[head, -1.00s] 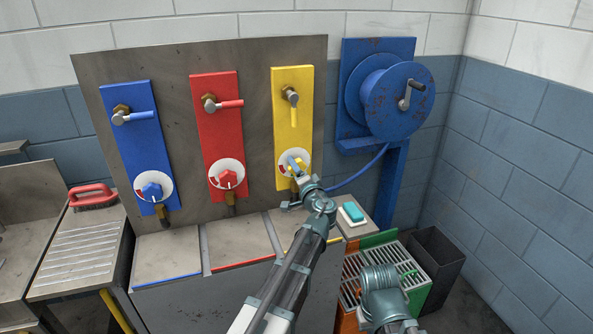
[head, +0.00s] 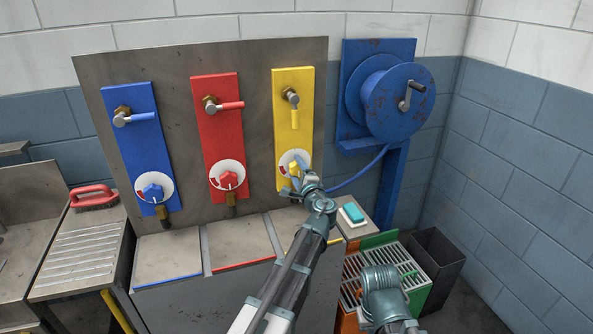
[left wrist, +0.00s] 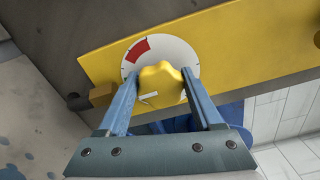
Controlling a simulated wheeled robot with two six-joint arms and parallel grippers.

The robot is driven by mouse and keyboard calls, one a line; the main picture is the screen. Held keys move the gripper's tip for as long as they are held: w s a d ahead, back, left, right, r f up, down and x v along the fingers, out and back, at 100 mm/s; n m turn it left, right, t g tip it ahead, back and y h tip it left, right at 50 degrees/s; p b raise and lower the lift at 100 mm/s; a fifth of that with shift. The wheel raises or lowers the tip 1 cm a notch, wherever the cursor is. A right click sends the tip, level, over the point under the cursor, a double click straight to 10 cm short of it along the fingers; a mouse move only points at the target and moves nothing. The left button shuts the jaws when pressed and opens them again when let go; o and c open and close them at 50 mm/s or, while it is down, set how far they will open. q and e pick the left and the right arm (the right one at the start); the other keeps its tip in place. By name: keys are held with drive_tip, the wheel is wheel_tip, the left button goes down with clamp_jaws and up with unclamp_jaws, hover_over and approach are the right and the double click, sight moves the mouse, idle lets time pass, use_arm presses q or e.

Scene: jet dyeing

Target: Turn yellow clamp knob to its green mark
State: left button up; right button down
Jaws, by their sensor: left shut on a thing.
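The yellow clamp knob (head: 294,168) sits on a white dial (head: 285,163) low on the yellow panel (head: 292,111). In the left wrist view the knob (left wrist: 160,84) stands between the two blue fingers of my left gripper (left wrist: 159,74), which is shut on it. A white pointer stripe on the knob shows at its lower left. The dial (left wrist: 186,53) has a red sector at its upper left and small dark ticks. I see no green mark; the dial's lower part is hidden by knob and fingers. My right gripper is out of view.
A yellow lever valve (head: 293,107) is above the knob. Red (head: 219,122) and blue (head: 133,122) panels with similar valves and knobs stand to the left. A blue hose reel (head: 392,98) is at right. A sloped metal ledge lies below the panels.

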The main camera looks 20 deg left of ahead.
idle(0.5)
use_arm(q)
drive_tip(key=o, duration=1.4)
drive_tip(key=shift+c, duration=0.2)
drive_tip(key=v, duration=1.3)
drive_tip(key=shift+s+d, duration=0.3)
